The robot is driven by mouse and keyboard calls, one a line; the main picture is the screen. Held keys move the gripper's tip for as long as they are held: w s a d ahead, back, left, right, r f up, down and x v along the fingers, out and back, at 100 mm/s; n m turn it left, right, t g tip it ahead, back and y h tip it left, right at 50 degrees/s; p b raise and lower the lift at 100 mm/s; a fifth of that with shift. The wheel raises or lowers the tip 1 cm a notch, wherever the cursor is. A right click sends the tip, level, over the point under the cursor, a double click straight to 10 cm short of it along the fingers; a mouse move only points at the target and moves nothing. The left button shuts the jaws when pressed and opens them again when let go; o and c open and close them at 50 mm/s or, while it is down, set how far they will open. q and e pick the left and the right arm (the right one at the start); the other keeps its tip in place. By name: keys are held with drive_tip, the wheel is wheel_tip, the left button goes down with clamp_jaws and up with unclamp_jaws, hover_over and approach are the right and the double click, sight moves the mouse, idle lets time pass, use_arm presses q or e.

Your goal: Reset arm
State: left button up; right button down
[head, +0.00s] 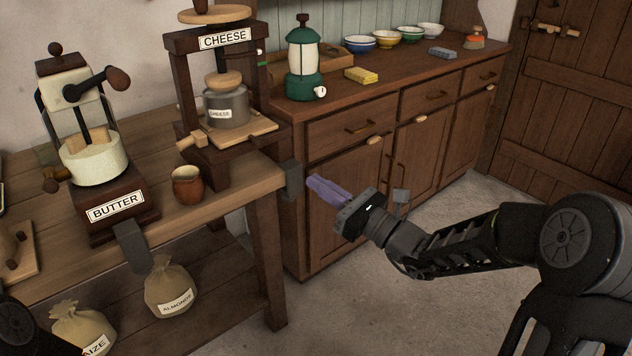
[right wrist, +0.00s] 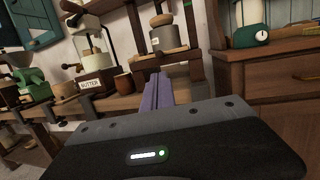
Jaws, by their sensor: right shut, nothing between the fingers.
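My right gripper (head: 325,190) is in the middle of the head view, its purple fingers shut together with nothing between them. It is in the air in front of the wooden cabinet and to the right of the table's end. The purple fingers (right wrist: 158,92) also show in the right wrist view, closed and pointing toward the table. My left gripper is not in the head view; only a dark part of my own body shows at the lower left corner.
A wooden table (head: 255,178) holds a butter churn (head: 92,160), a cheese press (head: 222,110) and a brown cup (head: 187,186). A cabinet (head: 350,215) bears a green lantern (head: 303,62), a yellow sponge (head: 361,75) and bowls (head: 359,43). Sacks (head: 169,288) lie below. Floor beside the cabinet is clear.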

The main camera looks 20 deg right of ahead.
drive_tip(key=s+a+f+n+g+h, duration=0.1)
drive_tip(key=s+f+n+g+h, duration=0.35)
drive_tip(key=f, duration=0.85)
drive_tip(key=s+a+f+n+g+h, duration=0.1)
drive_tip(key=s+f+n+g, duration=0.4)
drive_tip(key=s+f+n, duration=0.65)
drive_tip(key=s+a+f+n+g+h, duration=0.1)
drive_tip(key=s+f+n+g+h, duration=0.3)
drive_tip(key=f, duration=1.2)
drive_tip(key=s+a+f+n+g+y, duration=0.1)
drive_tip(key=s+a+f+n, duration=0.25)
drive_tip(key=s+a, duration=0.2)
drive_tip(key=s+a+f+n+g+y, duration=0.2)
drive_tip(key=s+a+f+n, duration=0.15)
drive_tip(key=s+a, duration=0.2)
wheel_tip(320, 180, up, 18)
drive_tip(key=d+p, duration=0.1)
drive_tip(key=p, duration=1.5)
drive_tip(key=shift+p, duration=0.35)
drive_tip(key=shift+f+t+h, duration=0.1)
drive_tip(key=shift+t+h, duration=0.15)
